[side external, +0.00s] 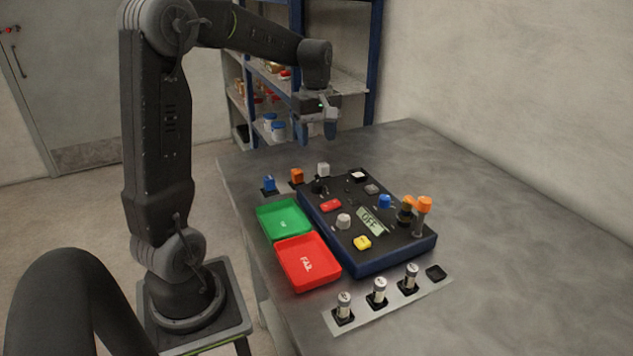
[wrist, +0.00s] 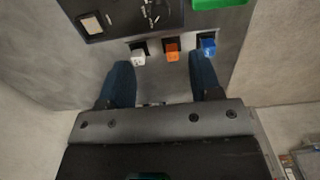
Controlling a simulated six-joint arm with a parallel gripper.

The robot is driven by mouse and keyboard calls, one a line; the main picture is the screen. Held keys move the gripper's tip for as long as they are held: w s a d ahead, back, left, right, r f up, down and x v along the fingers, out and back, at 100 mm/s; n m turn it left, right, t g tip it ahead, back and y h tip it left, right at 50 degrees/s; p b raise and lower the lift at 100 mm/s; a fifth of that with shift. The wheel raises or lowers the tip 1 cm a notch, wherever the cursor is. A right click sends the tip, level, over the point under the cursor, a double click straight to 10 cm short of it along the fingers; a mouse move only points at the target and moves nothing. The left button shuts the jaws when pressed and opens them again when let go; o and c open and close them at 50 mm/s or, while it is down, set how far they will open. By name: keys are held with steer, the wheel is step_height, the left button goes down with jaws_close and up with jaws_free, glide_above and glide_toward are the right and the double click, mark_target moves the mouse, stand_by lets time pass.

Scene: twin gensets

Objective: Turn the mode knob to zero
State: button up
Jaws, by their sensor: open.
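A dark control panel (side external: 335,252) with a blue base lies on the grey table; its edge shows in the wrist view (wrist: 112,32). It carries a pale grey knob (side external: 343,221), a black knob (side external: 319,185) and a blue knob (side external: 384,201). I cannot read which is the mode knob or any zero mark. A small display (side external: 370,221) reads "OFF". My gripper (side external: 317,131) is open and empty, held above the table's far end, beyond the panel. In the wrist view, its blue fingers (wrist: 160,64) are spread apart, touching nothing.
White (side external: 323,169), orange (side external: 297,175) and blue (side external: 269,183) blocks stand behind the panel. Green (side external: 283,219) and red (side external: 307,262) trays lie left of it. An orange-topped lever (side external: 423,205) rises at its right. Several cylinders (side external: 378,291) stand in front. Table right is clear.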

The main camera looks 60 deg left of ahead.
mark_target(317, 183)
step_height(317, 183, down, 13)
steer(key=shift+r, duration=0.1)
stand_by(0.4)
steer(key=c, duration=0.9)
steer(key=shift+c, duration=0.2)
